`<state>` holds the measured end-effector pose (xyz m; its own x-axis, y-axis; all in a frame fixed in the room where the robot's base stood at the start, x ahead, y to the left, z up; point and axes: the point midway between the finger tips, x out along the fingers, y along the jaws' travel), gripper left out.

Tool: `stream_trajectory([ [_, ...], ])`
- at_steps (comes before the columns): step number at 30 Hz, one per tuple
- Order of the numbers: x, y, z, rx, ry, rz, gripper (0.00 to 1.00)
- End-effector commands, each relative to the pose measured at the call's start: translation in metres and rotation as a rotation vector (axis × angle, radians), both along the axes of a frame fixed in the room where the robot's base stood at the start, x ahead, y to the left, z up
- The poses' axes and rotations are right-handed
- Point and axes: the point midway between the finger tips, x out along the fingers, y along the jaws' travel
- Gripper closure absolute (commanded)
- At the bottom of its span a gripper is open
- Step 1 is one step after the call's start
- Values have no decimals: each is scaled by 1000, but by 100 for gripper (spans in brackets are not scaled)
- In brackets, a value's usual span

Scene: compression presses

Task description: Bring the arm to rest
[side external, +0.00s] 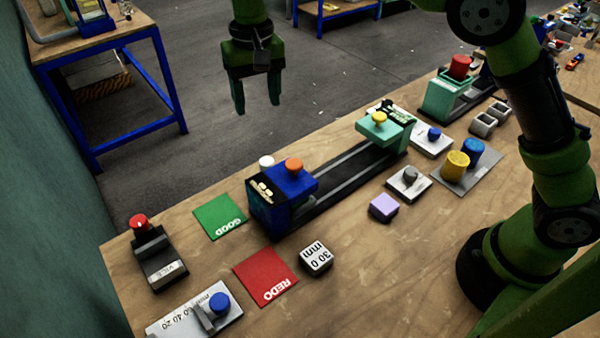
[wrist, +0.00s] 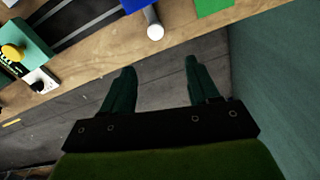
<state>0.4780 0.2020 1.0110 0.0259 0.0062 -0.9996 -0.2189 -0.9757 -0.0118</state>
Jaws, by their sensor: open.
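My gripper (side external: 256,106) hangs in the air past the far edge of the wooden table, over the dark floor. Its two fingers are apart with nothing between them. In the wrist view my gripper (wrist: 159,75) also shows open and empty, with floor and the table edge beyond it. My arm comes from its base at the right side of the table. No object touches the fingers.
A press with a blue block (side external: 290,190) and a teal block (side external: 384,130) on a dark rail lies nearest. Green GOOD (side external: 219,214) and red REDO (side external: 262,270) mats, a vice (side external: 158,258) and a purple block (side external: 384,207) stand on the table. A blue-framed bench (side external: 100,85) stands behind.

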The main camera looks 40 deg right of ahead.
Motion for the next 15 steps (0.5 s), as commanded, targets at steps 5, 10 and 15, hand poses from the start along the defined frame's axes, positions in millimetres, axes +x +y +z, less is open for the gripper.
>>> stream_trajectory([
  [5, -25, -20, -7, 36, -18, 57, 40],
  [10, -67, -58, 15, 110, -109, 67, 40],
  [15, -119, -97, 33, 171, -226, 44, 40],
])
